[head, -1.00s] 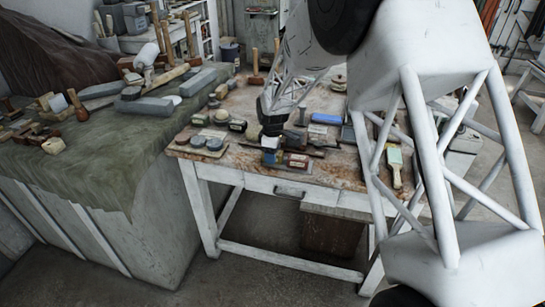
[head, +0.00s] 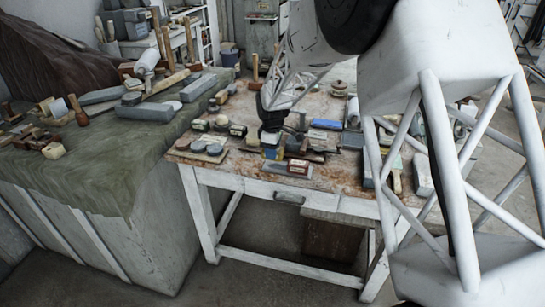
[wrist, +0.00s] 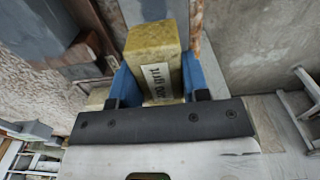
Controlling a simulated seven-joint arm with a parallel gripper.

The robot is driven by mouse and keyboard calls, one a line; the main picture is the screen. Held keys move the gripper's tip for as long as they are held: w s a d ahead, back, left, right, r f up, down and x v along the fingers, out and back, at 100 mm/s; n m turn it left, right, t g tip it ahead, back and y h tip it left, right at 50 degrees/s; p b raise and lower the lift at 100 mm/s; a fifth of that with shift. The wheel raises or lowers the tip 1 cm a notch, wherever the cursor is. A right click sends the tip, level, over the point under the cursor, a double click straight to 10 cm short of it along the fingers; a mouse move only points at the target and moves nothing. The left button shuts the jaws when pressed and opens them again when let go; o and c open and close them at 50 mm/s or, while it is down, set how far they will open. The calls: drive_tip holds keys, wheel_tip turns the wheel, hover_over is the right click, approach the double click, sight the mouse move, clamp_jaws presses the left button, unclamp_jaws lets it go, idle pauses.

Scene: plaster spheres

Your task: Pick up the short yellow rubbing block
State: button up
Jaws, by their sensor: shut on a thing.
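The yellow block (wrist: 152,42), with a printed label on its side, sits between the two blue finger pads of my gripper (wrist: 158,78) in the wrist view. My gripper is shut on it, with a pad against each side. In the head view my gripper (head: 273,150) is over the front part of the worktable (head: 235,163), and only a small patch of yellow shows between the blue fingers. A gap between the block and the tabletop is hard to make out.
A red-topped block (head: 298,166) lies just right of my gripper. Round grey discs (head: 214,149) lie to the left on a board. A blue block (head: 325,124) and brushes are to the right. The front edge of the table is close.

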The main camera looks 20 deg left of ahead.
drive_tip(key=shift+r, duration=3.1)
drive_tip(key=o, duration=0.6)
drive_tip(key=c, duration=0.5)
